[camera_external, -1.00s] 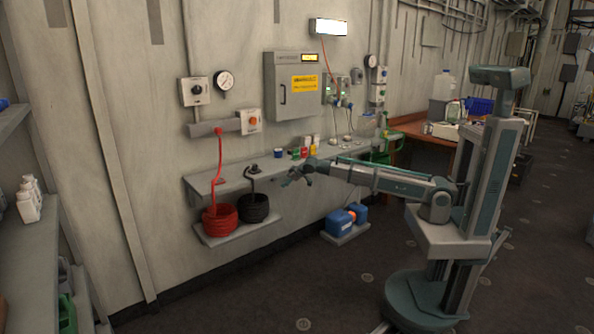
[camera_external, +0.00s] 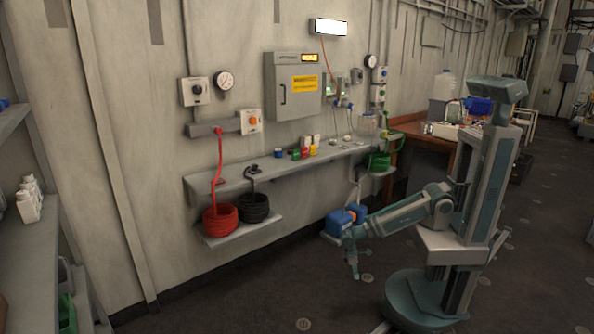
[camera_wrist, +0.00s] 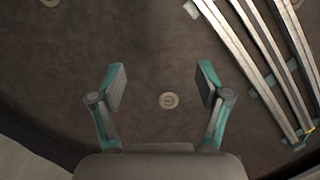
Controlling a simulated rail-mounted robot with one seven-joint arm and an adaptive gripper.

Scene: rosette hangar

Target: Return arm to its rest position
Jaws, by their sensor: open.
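My gripper (camera_external: 353,268) hangs low over the dark floor in the external view, pointing down, in front of the wall shelf and apart from it. The arm slopes down and left from my column. In the wrist view my gripper (camera_wrist: 161,85) is open, with its two fingers well apart and nothing between them. Below it is bare floor (camera_wrist: 150,45) with a round floor disc (camera_wrist: 169,101).
The wall shelf (camera_external: 235,181) holds several small cans. Red (camera_external: 220,219) and black (camera_external: 254,208) hose coils sit on a lower shelf. Blue containers (camera_external: 341,221) stand near the wall behind my wrist. Pale metal bars (camera_wrist: 250,55) lie at right in the wrist view. Front floor is clear.

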